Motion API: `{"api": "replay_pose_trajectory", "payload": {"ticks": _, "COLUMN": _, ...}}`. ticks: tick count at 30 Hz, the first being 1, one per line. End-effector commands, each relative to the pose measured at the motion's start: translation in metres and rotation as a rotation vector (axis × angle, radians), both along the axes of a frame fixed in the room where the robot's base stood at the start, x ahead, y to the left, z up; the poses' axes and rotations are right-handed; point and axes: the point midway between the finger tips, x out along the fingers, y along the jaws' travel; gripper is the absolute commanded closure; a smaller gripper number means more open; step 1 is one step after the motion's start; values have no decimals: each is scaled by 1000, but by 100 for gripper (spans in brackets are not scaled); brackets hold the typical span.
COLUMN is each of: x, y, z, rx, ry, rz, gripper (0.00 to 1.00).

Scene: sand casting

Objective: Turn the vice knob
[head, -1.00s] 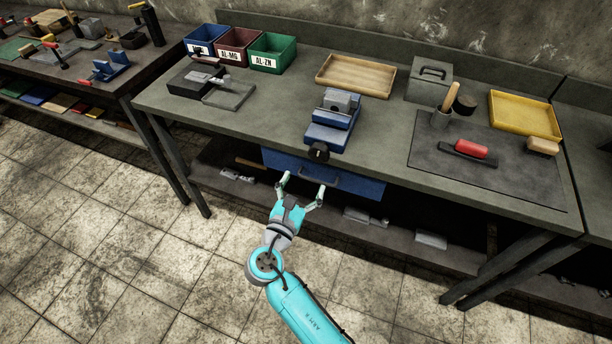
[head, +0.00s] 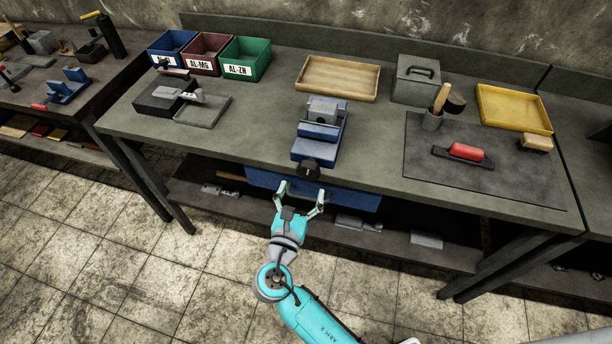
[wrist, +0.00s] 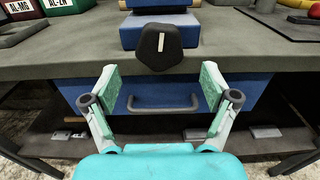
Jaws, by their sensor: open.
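The blue vice (head: 319,134) stands at the front edge of the grey workbench, with a grey block (head: 322,110) at its jaws. Its black knob (head: 308,169) faces me at the bench edge. In the wrist view the knob (wrist: 159,46) is dark and many-sided, with a white upright mark, just beyond and above my fingertips. My gripper (head: 302,190) is open and empty, below and in front of the knob, apart from it. In the wrist view its two fingers (wrist: 160,82) stand wide on either side, before the blue drawer.
The blue drawer (head: 350,198) with its handle (wrist: 162,105) is under the bench edge, close behind my fingers. A wooden tray (head: 337,75), labelled bins (head: 245,60), a grey tray (head: 202,110) and a red-handled tool (head: 466,151) lie well aside.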

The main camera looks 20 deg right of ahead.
Motion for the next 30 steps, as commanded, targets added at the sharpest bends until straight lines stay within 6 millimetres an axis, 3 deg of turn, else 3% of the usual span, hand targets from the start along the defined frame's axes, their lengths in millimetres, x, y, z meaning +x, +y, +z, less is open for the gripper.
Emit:
{"api": "replay_pose_trajectory", "payload": {"ticks": 9, "x": 33, "y": -24, "z": 0, "rx": 2, "ry": -1, "rz": -1, "gripper": 14}}
{"api": "replay_pose_trajectory", "payload": {"ticks": 21, "x": 38, "y": -27, "z": 0, "rx": 1, "ry": 0, "rz": 0, "gripper": 14}}
{"api": "replay_pose_trajectory", "payload": {"ticks": 28, "x": 37, "y": -27, "z": 0, "rx": 1, "ry": -1, "rz": 0, "gripper": 72}}
{"api": "replay_pose_trajectory", "payload": {"ticks": 30, "x": 37, "y": -27, "z": 0, "rx": 1, "ry": -1, "rz": 0, "gripper": 75}}
